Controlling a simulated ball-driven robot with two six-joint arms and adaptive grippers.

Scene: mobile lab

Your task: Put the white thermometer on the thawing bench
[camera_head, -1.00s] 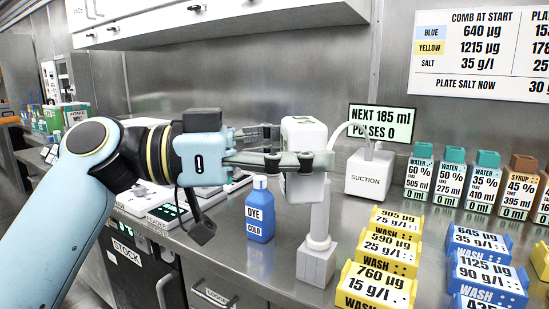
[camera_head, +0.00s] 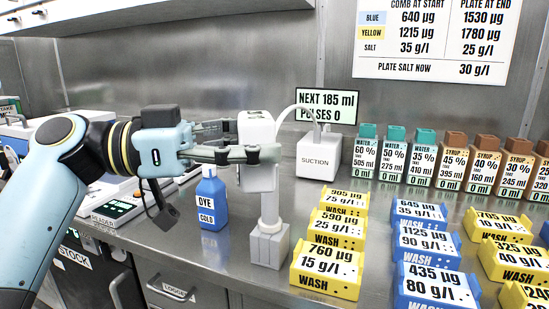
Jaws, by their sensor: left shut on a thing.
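My left gripper (camera_head: 262,143) comes in from the left and is shut on a white block-shaped device (camera_head: 256,127), one finger in front of it and the other behind. The device is upright at the top of a grey post with a square base (camera_head: 270,246) on the steel bench. I cannot tell whether it is joined to the post, or whether it is the white thermometer. No other thermometer can be made out. No surface is marked as the thawing bench. My right gripper is not in view.
A blue dye bottle (camera_head: 213,203) stands just left of the post. A white suction box (camera_head: 318,157) with a hose is behind it. Yellow wash blocks (camera_head: 325,268) and blue ones (camera_head: 433,287) fill the right. Several capped bottles (camera_head: 393,158) line the back.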

